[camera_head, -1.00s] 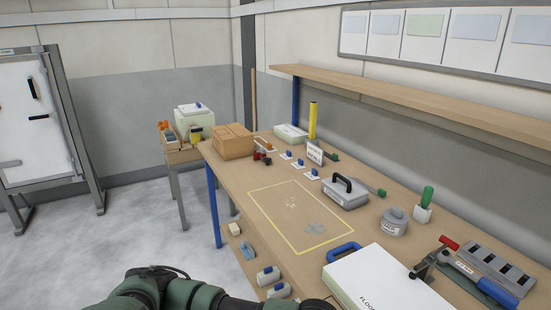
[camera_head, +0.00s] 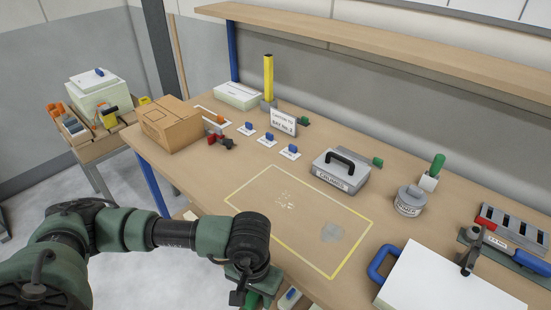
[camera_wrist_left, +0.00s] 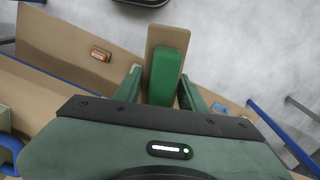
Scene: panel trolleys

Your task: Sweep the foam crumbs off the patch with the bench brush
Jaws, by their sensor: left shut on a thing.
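The patch (camera_head: 240,195) is a yellow-outlined rectangle on the bench top. My left gripper (camera_head: 250,296) is low at the bench's front edge, nearer me than the patch. In the left wrist view it (camera_wrist_left: 161,88) is shut on the green handle of the bench brush (camera_wrist_left: 166,72), whose tan wooden part (camera_wrist_left: 167,37) extends beyond it. The bristles cannot be made out. My right gripper is out of view.
A grey crumbs box (camera_head: 340,172) with a black handle stands behind the patch, a grey pot (camera_head: 410,200) to its right. A white board (camera_head: 445,283) with a blue handle lies front right. A cardboard box (camera_head: 170,125) stands at the left end. The patch's surroundings are mostly clear.

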